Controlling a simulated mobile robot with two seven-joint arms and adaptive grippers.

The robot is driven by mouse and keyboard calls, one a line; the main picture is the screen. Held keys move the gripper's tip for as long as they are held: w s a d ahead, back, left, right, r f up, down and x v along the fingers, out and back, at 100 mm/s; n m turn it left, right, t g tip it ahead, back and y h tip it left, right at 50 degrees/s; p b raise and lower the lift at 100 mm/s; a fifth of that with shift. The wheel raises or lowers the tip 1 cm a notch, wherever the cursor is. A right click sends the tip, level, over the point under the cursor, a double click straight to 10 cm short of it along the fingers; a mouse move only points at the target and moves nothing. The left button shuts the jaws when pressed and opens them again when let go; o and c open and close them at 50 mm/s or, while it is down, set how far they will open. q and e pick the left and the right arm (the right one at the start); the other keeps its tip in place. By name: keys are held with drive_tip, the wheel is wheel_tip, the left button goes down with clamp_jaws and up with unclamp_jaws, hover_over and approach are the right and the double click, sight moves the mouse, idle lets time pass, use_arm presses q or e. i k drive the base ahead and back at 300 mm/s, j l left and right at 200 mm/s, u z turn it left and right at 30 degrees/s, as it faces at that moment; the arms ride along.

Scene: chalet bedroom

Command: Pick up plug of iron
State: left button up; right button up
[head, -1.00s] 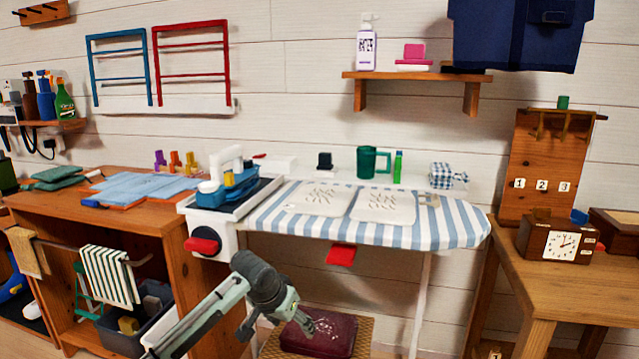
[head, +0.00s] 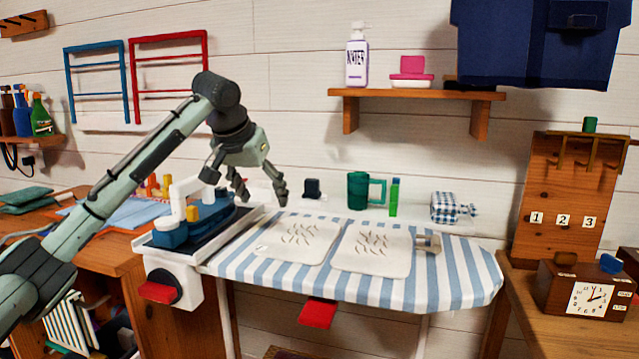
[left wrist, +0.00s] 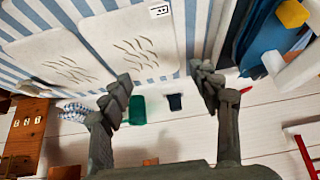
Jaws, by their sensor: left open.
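The iron (head: 195,213), blue with a white handle and a yellow part, stands on the dark rest at the board's left end. It also shows at the upper right of the left wrist view (left wrist: 262,40). A small black upright piece (head: 312,188) stands on the white ledge behind the board; I cannot tell whether it is the iron's plug. It also shows between the fingers in the left wrist view (left wrist: 175,102). A black plug with a cord (head: 28,160) is on the wall at far left. My left gripper (head: 262,192) is open and empty, above the board's back left. My right gripper is not in view.
The striped ironing board (head: 440,285) carries two white sheets. A green mug (head: 358,190), a green bottle (head: 394,197) and a checked bundle (head: 450,208) stand along the back. A wooden shelf (head: 415,95) hangs above. A clock (head: 590,299) is at right.

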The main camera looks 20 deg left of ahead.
sight(310, 186)
drive_tip(key=i+j, duration=0.1)
drive_tip(key=i, duration=0.85)
